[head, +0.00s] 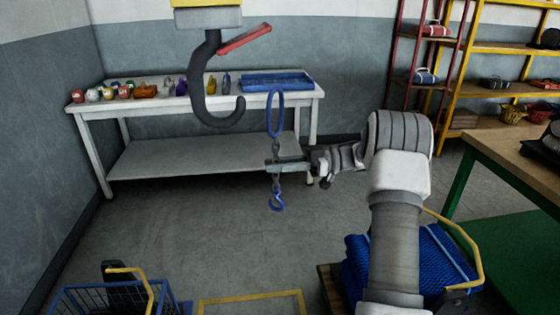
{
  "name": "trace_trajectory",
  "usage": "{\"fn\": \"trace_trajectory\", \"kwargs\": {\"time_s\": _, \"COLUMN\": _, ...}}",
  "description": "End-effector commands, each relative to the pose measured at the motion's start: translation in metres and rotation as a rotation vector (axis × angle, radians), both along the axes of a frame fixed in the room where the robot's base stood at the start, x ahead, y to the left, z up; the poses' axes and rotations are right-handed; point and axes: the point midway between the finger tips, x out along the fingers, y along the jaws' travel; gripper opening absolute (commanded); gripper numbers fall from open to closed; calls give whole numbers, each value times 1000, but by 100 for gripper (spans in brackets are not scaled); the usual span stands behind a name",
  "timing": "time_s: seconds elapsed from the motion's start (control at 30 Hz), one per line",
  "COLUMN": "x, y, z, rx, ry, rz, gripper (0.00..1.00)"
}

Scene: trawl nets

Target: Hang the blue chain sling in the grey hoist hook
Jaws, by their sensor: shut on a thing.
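The grey hoist hook (210,95) hangs from a yellow and white block (207,15) at the top, its opening facing up and right. A red latch (244,40) sticks out to the right above the opening. My gripper (274,164) is shut on the blue chain sling (274,113) at its short chain. The sling hangs upright, with its long blue ring above the gripper and a small blue hook (277,203) below. In the picture the ring is just right of the hoist hook's tip and apart from it. Their difference in depth is hard to tell.
A white table (88,110) at the back holds several small items and a blue tray (277,82). Shelves (460,85) and a wooden bench (500,160) stand right. A blue net pile (355,268) and a blue basket (100,298) are in front. The middle floor is clear.

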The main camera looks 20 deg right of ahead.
Motion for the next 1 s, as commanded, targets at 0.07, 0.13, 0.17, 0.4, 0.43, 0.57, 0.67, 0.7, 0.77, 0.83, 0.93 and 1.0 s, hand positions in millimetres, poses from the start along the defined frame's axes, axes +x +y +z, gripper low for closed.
{"fn": "trace_trajectory", "kwargs": {"time_s": 0.07, "x": 2, "y": -4, "z": 6, "rx": 1, "ry": -4, "rz": 22, "gripper": 0}}
{"fn": "trace_trajectory", "kwargs": {"time_s": 0.13, "x": 2, "y": -7, "z": 9, "rx": 2, "ry": -4, "rz": 37, "gripper": 0}}
{"fn": "trace_trajectory", "kwargs": {"time_s": 0.17, "x": 2, "y": -8, "z": 10, "rx": 2, "ry": -4, "rz": 41, "gripper": 0}}
{"fn": "trace_trajectory", "kwargs": {"time_s": 0.4, "x": 3, "y": -5, "z": 11, "rx": 3, "ry": -3, "rz": 52, "gripper": 0}}
{"fn": "trace_trajectory", "kwargs": {"time_s": 0.43, "x": 3, "y": -4, "z": 11, "rx": 4, "ry": -3, "rz": 52, "gripper": 0}}
{"fn": "trace_trajectory", "kwargs": {"time_s": 0.57, "x": 5, "y": 3, "z": 10, "rx": 3, "ry": -4, "rz": 53, "gripper": 0}}
{"fn": "trace_trajectory", "kwargs": {"time_s": 0.67, "x": 6, "y": 8, "z": 9, "rx": 3, "ry": -4, "rz": 52, "gripper": 0}}
{"fn": "trace_trajectory", "kwargs": {"time_s": 0.7, "x": 6, "y": 10, "z": 9, "rx": 2, "ry": -4, "rz": 51, "gripper": 0}}
{"fn": "trace_trajectory", "kwargs": {"time_s": 0.77, "x": 7, "y": 14, "z": 9, "rx": 2, "ry": -4, "rz": 51, "gripper": 0}}
{"fn": "trace_trajectory", "kwargs": {"time_s": 0.83, "x": 7, "y": 17, "z": 8, "rx": 2, "ry": -4, "rz": 51, "gripper": 0}}
{"fn": "trace_trajectory", "kwargs": {"time_s": 0.93, "x": 9, "y": 23, "z": 8, "rx": 2, "ry": -4, "rz": 52, "gripper": 0}}
{"fn": "trace_trajectory", "kwargs": {"time_s": 1.0, "x": 9, "y": 27, "z": 7, "rx": 2, "ry": -4, "rz": 51, "gripper": 0}}
